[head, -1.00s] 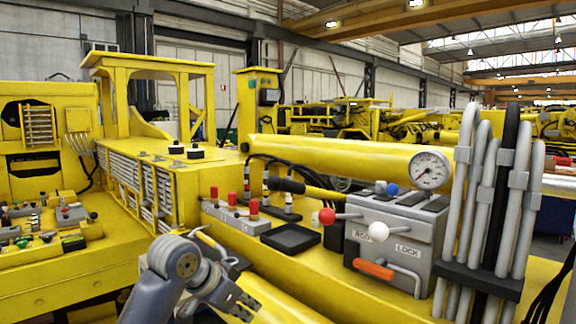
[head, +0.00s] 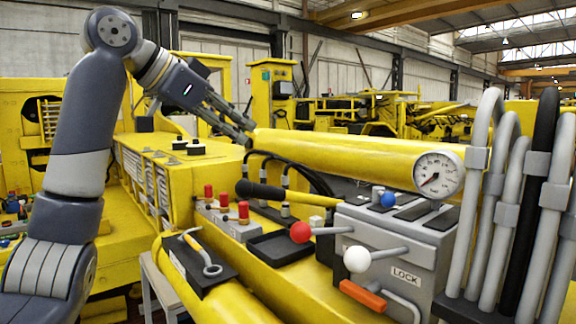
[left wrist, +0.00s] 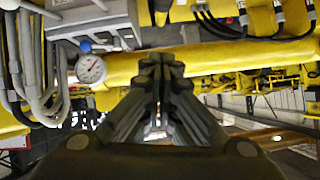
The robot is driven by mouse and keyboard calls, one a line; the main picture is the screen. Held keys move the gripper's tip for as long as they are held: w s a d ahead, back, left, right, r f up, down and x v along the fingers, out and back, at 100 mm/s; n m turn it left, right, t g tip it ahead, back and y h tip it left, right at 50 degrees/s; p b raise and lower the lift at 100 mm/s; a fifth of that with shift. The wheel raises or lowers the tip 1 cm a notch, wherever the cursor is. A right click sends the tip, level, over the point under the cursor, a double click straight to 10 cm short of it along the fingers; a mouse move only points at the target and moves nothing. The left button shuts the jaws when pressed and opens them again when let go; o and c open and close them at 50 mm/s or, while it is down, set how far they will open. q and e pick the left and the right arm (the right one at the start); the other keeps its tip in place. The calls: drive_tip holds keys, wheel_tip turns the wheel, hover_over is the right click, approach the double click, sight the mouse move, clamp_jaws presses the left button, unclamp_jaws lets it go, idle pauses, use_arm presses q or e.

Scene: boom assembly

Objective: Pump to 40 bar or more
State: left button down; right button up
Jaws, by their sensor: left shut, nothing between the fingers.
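The grey pump block (head: 400,245) stands at the right in the head view, with a red-ball lever (head: 300,232), a white-ball lever (head: 358,259) and a blue knob (head: 388,199). A black-gripped handle (head: 262,191) with a yellow rod reaches left from it. The round white gauge (head: 438,175) sits above; its needle points to the lower left, and its numbers are too small to read. In the left wrist view the gauge (left wrist: 91,69) is at the left. My left gripper (head: 248,136) is shut and empty, raised above and behind the handle. My right gripper is out of view.
A thick yellow boom tube (head: 340,155) runs behind the block. Grey and black hoses (head: 480,190) rise at the far right. Red-capped fittings (head: 223,198) and a black tray (head: 283,246) lie left of the block. A wrench (head: 205,255) lies on a black pad.

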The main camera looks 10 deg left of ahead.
use_arm(q)
drive_tip(key=p, duration=0.5)
hover_over(262, 185)
drive_tip(key=d, duration=0.1)
wheel_tip(262, 185, down, 4)
drive_tip(key=f, duration=0.3)
drive_tip(key=shift+a, duration=0.25)
drive_tip(key=shift+s+a+f, duration=0.15)
drive_tip(key=shift+a+f, duration=0.15)
drive_tip(key=shift+f, duration=0.25)
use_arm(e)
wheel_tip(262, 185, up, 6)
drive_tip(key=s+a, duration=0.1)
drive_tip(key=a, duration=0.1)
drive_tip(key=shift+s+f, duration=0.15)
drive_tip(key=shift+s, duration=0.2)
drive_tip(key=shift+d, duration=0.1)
